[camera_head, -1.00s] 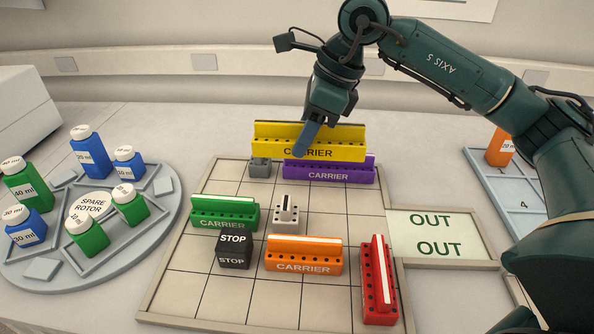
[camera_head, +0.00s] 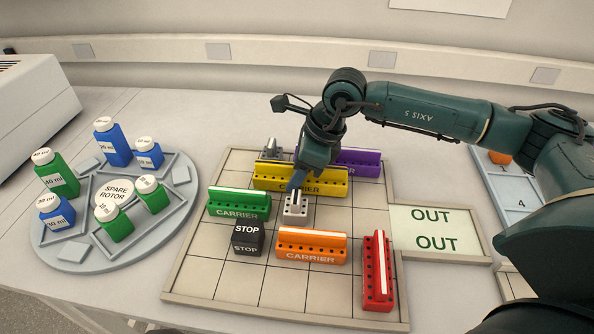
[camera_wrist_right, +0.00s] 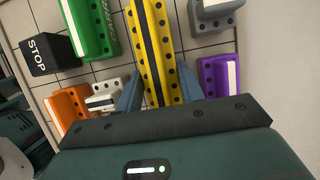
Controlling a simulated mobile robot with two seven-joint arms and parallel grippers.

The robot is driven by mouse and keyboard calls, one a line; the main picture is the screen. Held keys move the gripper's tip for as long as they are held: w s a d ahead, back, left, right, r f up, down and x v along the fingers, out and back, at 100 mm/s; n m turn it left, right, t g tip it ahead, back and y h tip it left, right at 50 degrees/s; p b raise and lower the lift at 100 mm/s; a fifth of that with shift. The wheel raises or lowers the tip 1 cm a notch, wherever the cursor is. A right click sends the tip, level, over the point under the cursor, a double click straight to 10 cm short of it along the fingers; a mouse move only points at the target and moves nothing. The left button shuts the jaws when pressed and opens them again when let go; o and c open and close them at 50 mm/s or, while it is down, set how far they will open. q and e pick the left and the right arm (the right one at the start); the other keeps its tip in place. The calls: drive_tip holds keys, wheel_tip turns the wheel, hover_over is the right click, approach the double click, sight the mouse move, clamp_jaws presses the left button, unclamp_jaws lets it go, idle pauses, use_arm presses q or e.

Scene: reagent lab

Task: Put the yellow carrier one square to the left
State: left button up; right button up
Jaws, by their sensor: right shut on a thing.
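The yellow carrier (camera_head: 272,178) is a long block with a raised rib, in front of the purple carrier (camera_head: 361,160) and behind the white-grey block (camera_head: 296,212) on the gridded board (camera_head: 190,262). It also shows in the right wrist view (camera_wrist_right: 148,38), between the two fingers. My right gripper (camera_head: 298,180) is shut on the yellow carrier, reaching down over its middle and hiding part of its label. Whether the carrier touches the board or hangs just above it, I cannot tell. My left gripper is not in view.
The green carrier (camera_head: 238,204) lies close to the yellow one's left front. A black STOP block (camera_head: 248,238), orange carrier (camera_head: 312,247), red carrier (camera_head: 377,272) and grey block (camera_head: 271,150) also occupy the board. The OUT area (camera_head: 437,230) adjoins the right edge.

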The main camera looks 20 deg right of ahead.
drive_tip(key=shift+f, duration=0.4)
drive_tip(key=o, duration=1.1)
drive_tip(key=shift+r, duration=0.3)
drive_tip(key=v, duration=1.1)
drive_tip(key=shift+s+d+r+b, duration=0.1)
drive_tip(key=shift+s+r+b, duration=0.05)
drive_tip(key=shift+r+b, duration=0.25)
drive_tip(key=shift+f, duration=0.1)
